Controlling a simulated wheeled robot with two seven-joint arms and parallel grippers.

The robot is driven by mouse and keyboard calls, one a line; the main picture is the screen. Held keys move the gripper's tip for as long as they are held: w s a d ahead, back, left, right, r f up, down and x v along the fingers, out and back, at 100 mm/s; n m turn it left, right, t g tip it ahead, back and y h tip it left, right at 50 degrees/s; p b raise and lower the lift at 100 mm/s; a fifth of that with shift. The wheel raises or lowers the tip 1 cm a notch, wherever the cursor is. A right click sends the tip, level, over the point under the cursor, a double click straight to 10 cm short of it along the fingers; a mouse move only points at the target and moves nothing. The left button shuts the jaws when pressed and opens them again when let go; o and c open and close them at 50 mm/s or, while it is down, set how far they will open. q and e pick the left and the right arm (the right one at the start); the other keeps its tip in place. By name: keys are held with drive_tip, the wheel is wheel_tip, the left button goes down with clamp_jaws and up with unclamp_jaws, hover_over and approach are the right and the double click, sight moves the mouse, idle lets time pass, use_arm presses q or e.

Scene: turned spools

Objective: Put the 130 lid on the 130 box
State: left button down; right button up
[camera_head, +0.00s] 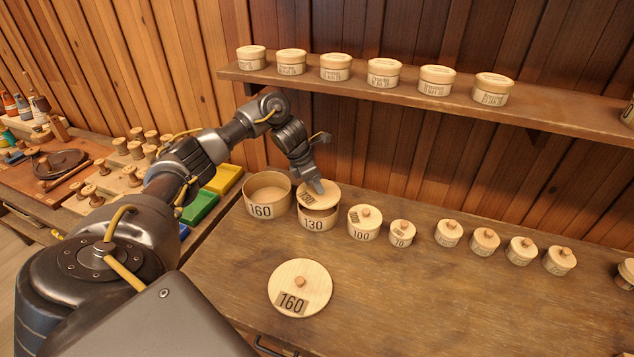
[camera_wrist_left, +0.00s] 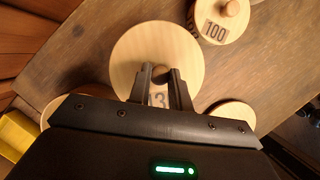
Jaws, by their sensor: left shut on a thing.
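The 130 lid (camera_head: 320,191) is a pale round wooden disc with a small knob. My left gripper (camera_head: 318,187) is shut on its knob and holds it over the 130 box (camera_head: 318,223). In the head view a dark gap shows between the lid and the box rim, so the lid looks slightly raised; whether any edge touches I cannot tell. In the left wrist view the 130 lid (camera_wrist_left: 150,40) lies under the fingers (camera_wrist_left: 160,75) and hides the box. My right gripper is not in view.
The open 160 box (camera_head: 261,211) stands close on the left. The lidded 100 box (camera_head: 363,231) stands on the right, with several smaller lidded boxes beyond. The 160 lid (camera_head: 312,277) lies on the table in front. A shelf (camera_head: 420,96) with several jars runs behind.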

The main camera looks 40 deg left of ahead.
sight(316, 192)
use_arm(q)
wheel_tip(316, 192, down, 2)
drive_tip(key=shift+f+b, duration=0.2)
drive_tip(key=shift+b, duration=0.5)
drive_tip(key=shift+f+b, duration=0.35)
drive_tip(key=shift+r, duration=0.1)
drive_tip(key=shift+f, duration=0.25)
idle(0.5)
drive_tip(key=c, duration=0.8)
unclamp_jaws()
drive_tip(key=shift+r, duration=0.2)
